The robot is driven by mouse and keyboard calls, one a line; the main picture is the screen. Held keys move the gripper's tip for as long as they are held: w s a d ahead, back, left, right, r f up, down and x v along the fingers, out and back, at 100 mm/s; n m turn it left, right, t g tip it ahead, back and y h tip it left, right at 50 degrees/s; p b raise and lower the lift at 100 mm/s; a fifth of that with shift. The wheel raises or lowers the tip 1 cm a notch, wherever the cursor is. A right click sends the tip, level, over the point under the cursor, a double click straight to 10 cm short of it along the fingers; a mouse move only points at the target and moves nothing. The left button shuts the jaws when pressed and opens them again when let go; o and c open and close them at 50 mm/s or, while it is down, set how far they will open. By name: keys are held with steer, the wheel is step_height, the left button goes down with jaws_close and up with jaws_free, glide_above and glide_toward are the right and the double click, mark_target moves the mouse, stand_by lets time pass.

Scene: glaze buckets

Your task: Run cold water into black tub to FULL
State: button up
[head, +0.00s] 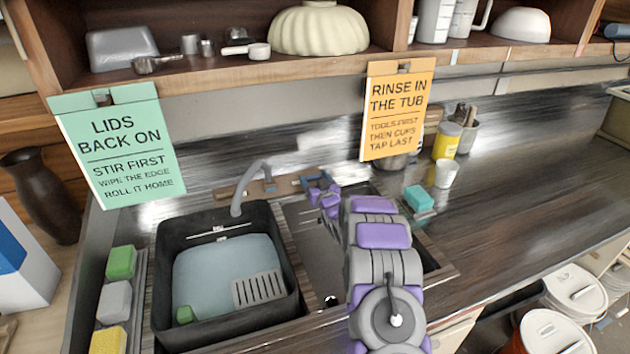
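The black tub (274,322) stands at the left in the sink area, holding pale blue water (215,268). Pale marks (218,231) show on its back inner wall, too small to read. The grey tap spout (238,203) arches over the tub's back edge; I see no clear stream from it. My gripper (317,186), purple and grey, is at the back right of the tap, by a small blue part (304,181) that may be a tap handle. My gripper hides much of that part. I cannot tell whether the fingers are shut on it.
Two hanging signs (116,148) (396,112) flank the tap.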

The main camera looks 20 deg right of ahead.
steer(key=c, duration=0.8)
steer(key=shift+r, duration=0.1)
steer(key=shift+c, duration=0.2)
steer(key=shift+n+p, duration=0.3)
steer(key=shift+p, duration=0.1)
steer(key=shift+d+r+n+y+p, duration=0.2)
steer(key=shift+n+y+p, duration=0.3)
steer(key=shift+y+p, duration=0.35)
steer(key=n+g+y+p, duration=0.1)
steer(key=n+y+p, duration=0.2)
steer(key=n+p, duration=0.1)
steer(key=shift+d+y+p, duration=0.15)
steer(key=shift+y+p, duration=0.1)
steer(key=shift+p, duration=0.05)
steer(key=n+g+y, duration=0.1)
steer(key=n+y+p, duration=0.1)
steer(key=n, duration=0.1)
steer(key=shift+w+f+n+g+y+p, duration=0.1)
steer(key=shift+f+n+g+y+p, duration=0.05)
steer(key=shift+n+g+y+p, duration=0.2)
steer(key=shift+n+g+y, duration=0.45)
steer(key=shift+n+g, duration=0.2)
steer(key=shift+n, duration=0.2)
